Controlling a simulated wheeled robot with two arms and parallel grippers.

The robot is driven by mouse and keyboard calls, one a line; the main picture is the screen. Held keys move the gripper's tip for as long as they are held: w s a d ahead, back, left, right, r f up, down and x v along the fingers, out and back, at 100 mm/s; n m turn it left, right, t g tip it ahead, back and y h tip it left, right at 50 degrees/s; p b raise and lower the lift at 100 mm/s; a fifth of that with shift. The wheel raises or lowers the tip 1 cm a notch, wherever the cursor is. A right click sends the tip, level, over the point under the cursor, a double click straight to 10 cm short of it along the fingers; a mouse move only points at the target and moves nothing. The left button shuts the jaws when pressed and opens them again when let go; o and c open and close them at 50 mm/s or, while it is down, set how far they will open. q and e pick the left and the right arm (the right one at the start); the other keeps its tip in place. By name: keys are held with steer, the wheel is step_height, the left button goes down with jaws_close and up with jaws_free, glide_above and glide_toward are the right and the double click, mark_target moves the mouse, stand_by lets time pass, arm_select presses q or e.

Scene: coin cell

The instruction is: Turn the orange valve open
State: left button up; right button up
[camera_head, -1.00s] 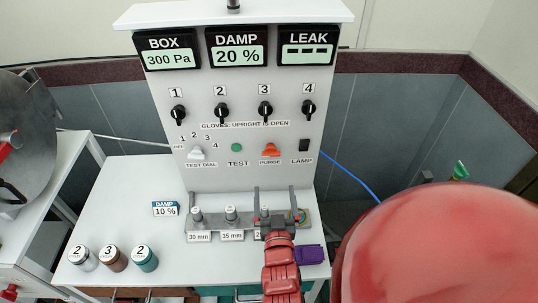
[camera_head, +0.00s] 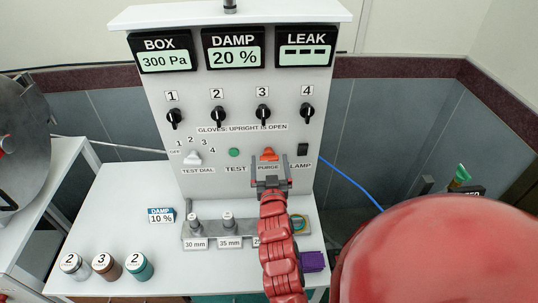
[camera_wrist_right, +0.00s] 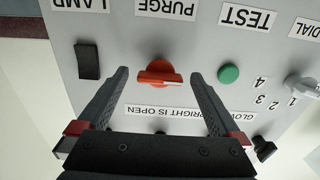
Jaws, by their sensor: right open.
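The orange valve (camera_head: 268,154) sits on the white panel above the PURGE label, between the green TEST button and the black LAMP switch. It also shows in the right wrist view (camera_wrist_right: 158,76), where its handle lies roughly crosswise. My right gripper (camera_head: 270,168) is in front of the panel just below the valve, partly covering the PURGE label. In the right wrist view its two fingers (camera_wrist_right: 160,85) are open, one on each side of the valve with clear gaps. I cannot tell how far the fingertips are from the panel. My left gripper is not in view.
Near the valve are the green button (camera_head: 234,152), the LAMP switch (camera_head: 303,149) and the white test dial (camera_head: 193,158). Black glove knobs (camera_head: 263,111) are above. A grey rack (camera_head: 213,241) with posts stands below. Several lidded jars (camera_head: 139,267) stand at the table's front left.

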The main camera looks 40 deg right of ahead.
steer(key=shift+w+d+r, duration=0.2)
steer(key=shift+w+d, duration=0.05)
steer(key=shift+w, duration=0.25)
steer(key=shift+w+d+f, duration=0.2)
steer(key=shift+w+d, duration=0.1)
steer(key=shift+w, duration=0.1)
steer(key=c, duration=1.4)
